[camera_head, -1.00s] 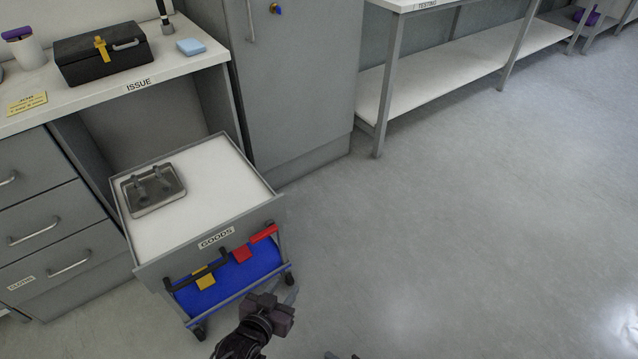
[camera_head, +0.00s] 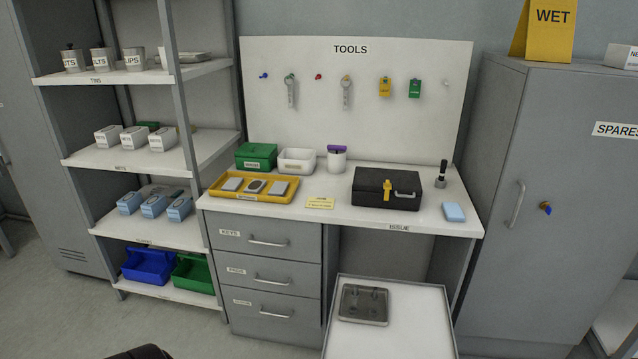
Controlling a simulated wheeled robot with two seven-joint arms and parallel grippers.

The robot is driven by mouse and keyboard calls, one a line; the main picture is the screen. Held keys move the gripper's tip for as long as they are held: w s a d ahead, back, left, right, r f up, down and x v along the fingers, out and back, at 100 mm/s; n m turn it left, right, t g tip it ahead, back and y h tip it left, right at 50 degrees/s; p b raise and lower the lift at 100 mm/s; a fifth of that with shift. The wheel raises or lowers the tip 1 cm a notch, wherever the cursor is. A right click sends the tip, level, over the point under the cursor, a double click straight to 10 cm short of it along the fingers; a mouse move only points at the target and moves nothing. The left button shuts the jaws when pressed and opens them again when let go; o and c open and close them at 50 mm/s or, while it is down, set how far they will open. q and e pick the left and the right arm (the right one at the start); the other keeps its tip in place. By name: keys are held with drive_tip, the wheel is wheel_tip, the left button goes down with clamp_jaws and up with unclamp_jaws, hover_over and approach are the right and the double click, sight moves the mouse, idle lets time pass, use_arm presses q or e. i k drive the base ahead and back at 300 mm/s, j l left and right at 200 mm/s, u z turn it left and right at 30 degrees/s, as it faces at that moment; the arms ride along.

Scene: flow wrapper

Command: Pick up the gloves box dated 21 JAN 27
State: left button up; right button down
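Several blue boxes with pale labels, including one at the left (camera_head: 129,203), one in the middle (camera_head: 153,206) and one at the right (camera_head: 180,209), stand on the third shelf of the grey rack. White boxes (camera_head: 134,137) stand on the shelf above. The print is too small to read, so I cannot tell which is a gloves box or which bears 21 JAN 27. A dark rounded part at the bottom left edge seems to be mine. Neither gripper's fingers show.
The ISSUE bench (camera_head: 340,213) holds a yellow tray (camera_head: 238,197), a green box (camera_head: 256,156) and a black case (camera_head: 386,188). Blue (camera_head: 148,266) and green (camera_head: 195,274) bins fill the bottom shelf. A white-topped trolley (camera_head: 420,315) stands at the bench front. Floor left of the drawers is clear.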

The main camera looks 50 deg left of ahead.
sight(128, 205)
drive_tip(key=j+u, duration=0.1)
drive_tip(key=u, duration=0.65)
drive_tip(key=j+u, duration=0.15)
drive_tip(key=u, duration=0.25)
